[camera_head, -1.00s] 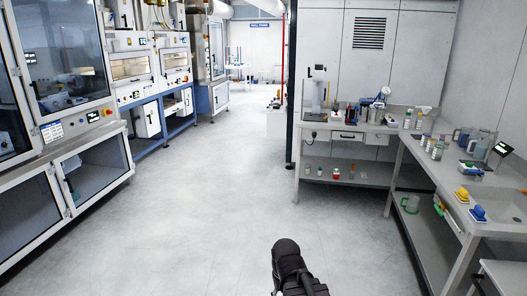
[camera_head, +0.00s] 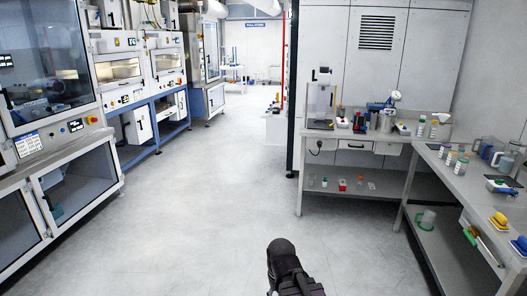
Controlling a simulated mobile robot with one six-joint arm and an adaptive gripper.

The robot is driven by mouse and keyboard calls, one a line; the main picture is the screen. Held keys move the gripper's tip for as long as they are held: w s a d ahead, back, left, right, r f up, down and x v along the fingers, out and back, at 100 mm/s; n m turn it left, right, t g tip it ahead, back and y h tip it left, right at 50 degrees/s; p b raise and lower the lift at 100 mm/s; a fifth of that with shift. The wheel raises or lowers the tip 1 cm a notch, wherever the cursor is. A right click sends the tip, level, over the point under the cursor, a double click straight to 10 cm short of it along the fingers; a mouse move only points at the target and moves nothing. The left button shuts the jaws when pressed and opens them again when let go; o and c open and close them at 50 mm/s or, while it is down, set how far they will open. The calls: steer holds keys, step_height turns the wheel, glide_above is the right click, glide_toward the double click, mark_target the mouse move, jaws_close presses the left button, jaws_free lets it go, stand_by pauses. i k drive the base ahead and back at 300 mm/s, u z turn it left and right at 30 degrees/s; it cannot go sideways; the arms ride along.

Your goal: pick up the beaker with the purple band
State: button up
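I cannot make out a beaker with a purple band; the vessels are too small to tell band colours. Several clear or grey vessels, among them a jug-like one (camera_head: 488,148), stand at the back of the right bench. A clear greenish vessel (camera_head: 427,219) stands on that bench's lower shelf. My gripper (camera_head: 293,279), a dark shape at the bottom edge, is over the floor and far from the benches. Its fingers cannot be made out, and nothing held shows.
The right bench (camera_head: 463,187) holds small bottles and yellow and blue items (camera_head: 499,221). The back bench (camera_head: 350,137) carries a balance-like device (camera_head: 321,100) and a metal pot (camera_head: 386,121). Glass-fronted cabinets (camera_head: 50,75) line the left. The middle floor (camera_head: 200,200) is clear.

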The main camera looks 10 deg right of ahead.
mark_target(445, 152)
steer(key=z, duration=0.15)
steer(key=i, duration=1.6)
steer(key=z, duration=0.6)
steer(key=i, duration=0.75)
steer(key=z, duration=0.75)
steer(key=i, duration=0.5)
steer(key=z, duration=0.95)
steer(key=i, duration=1.1)
steer(key=z, duration=0.55)
